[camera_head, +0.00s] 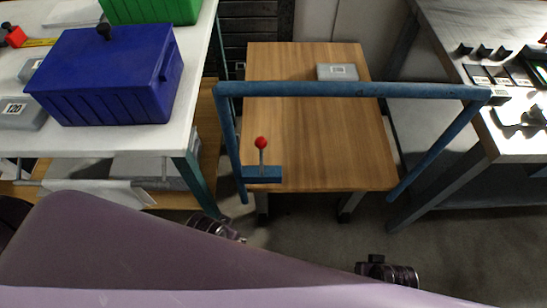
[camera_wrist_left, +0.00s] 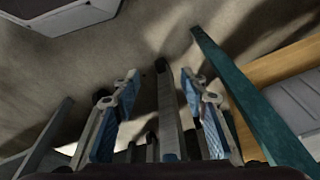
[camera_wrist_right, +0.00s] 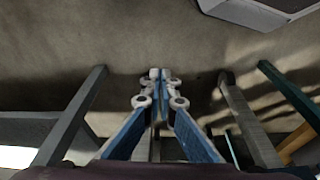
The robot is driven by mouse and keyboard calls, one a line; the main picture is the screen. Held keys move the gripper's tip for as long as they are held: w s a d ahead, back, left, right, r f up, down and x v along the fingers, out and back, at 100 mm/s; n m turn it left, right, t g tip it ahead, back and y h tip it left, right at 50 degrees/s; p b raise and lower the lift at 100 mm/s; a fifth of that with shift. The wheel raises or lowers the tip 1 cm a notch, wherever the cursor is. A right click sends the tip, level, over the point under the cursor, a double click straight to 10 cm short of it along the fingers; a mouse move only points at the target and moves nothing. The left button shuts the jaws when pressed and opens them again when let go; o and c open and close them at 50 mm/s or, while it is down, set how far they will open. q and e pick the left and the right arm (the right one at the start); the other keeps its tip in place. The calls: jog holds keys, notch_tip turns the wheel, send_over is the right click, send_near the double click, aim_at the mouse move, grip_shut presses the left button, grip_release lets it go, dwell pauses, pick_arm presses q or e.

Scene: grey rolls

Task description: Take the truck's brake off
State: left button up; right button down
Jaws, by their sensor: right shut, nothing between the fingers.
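The truck (camera_head: 320,140) is a wooden-topped cart with a blue tube handle (camera_head: 350,90) at its near end. Its brake lever, with a red knob (camera_head: 261,142), stands upright on a small blue plate (camera_head: 262,174) at the near left of the deck. My left gripper (camera_head: 240,238) is low, nearer me than the lever and clear of it. Its fingers are apart in the left wrist view (camera_wrist_left: 160,85). My right gripper (camera_head: 373,262) is low, near the truck's right front, apart from it. Its fingertips meet with nothing between them in the right wrist view (camera_wrist_right: 159,76).
A grey box (camera_head: 337,72) lies on the truck's far end. A white table (camera_head: 120,142) with a blue crate (camera_head: 105,75) stands close on the left. A grey workbench (camera_head: 440,40) stands on the right. Bare floor (camera_head: 310,235) lies before the truck.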

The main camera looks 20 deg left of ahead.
pick_arm(q)
jog(key=s+f+b, duration=0.2)
jog(key=f, duration=0.7)
jog(key=s+f+b, duration=0.2)
jog(key=s+f, duration=0.1)
jog(key=f, duration=0.6)
jog(key=shift+a+g+b, duration=0.25)
jog(key=shift+g+b, duration=0.05)
pick_arm(e)
jog(key=w+a+r+m+y, duration=0.3)
jog(key=w+a+r+y, duration=0.1)
jog(key=a+r, duration=0.3)
jog(key=w+a+r+m+y, duration=0.3)
jog(key=w+a+r+y, duration=0.2)
jog(key=r, duration=0.7)
jog(key=w+a+r+m+y, duration=0.3)
jog(key=w+a+r+y, duration=0.2)
jog(key=w+a+r, duration=0.2)
notch_tip(320, 180, up, 3)
jog(key=a, duration=0.2)
jog(key=shift+w+a+m, duration=0.3)
jog(key=shift+a, duration=0.05)
